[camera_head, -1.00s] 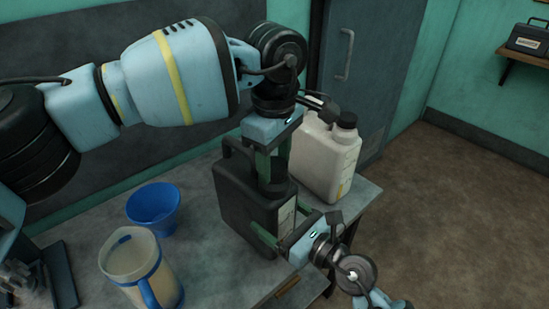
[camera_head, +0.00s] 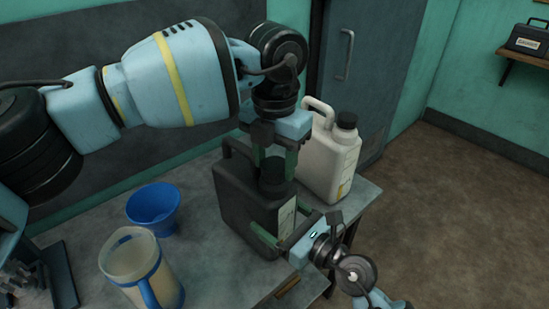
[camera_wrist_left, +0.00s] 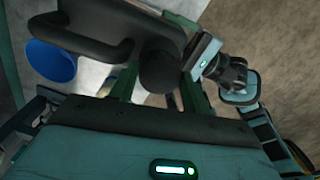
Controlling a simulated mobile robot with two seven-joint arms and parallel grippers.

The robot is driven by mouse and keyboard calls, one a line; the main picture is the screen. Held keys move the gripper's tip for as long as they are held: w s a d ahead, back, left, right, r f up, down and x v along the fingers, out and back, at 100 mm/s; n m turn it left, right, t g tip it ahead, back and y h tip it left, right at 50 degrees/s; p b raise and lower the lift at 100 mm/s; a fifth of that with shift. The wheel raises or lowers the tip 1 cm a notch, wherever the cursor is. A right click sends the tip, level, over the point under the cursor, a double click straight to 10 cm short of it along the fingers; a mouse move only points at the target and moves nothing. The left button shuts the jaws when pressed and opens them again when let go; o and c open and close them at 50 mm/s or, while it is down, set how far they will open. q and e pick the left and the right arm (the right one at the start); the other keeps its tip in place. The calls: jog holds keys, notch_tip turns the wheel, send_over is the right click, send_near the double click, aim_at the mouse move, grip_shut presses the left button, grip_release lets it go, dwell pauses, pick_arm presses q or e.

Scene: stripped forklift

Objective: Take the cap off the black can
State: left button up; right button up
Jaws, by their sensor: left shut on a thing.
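The black can (camera_head: 240,205) stands upright on the bench, its loop handle at the upper left and a pale label on its right side. Its round black cap (camera_head: 271,172) sits at the top, at the neck. My left gripper (camera_head: 273,163) comes down from above and is shut on the cap. The left wrist view shows the cap (camera_wrist_left: 160,72) between the two green fingers. My right gripper (camera_head: 284,224) reaches in from the lower right, its green fingers on either side of the can's lower body, gripping it. Their far contact is partly hidden.
A white jug (camera_head: 328,165) with a black cap stands close behind the can on the right. A blue funnel (camera_head: 153,208) and a blue-handled measuring jug (camera_head: 135,262) stand left on the grey bench (camera_head: 205,275). A small brown-handled item (camera_head: 287,288) lies near the front edge.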

aim_at(275, 164)
pick_arm(q)
jog(key=n, duration=1.3)
jog(key=shift+r, duration=0.3)
jog(key=shift+r, duration=0.75)
jog(key=shift+r, duration=0.15)
jog(key=shift+r, duration=2)
pick_arm(e)
jog(key=o, duration=1.8)
jog(key=shift+c, duration=0.2)
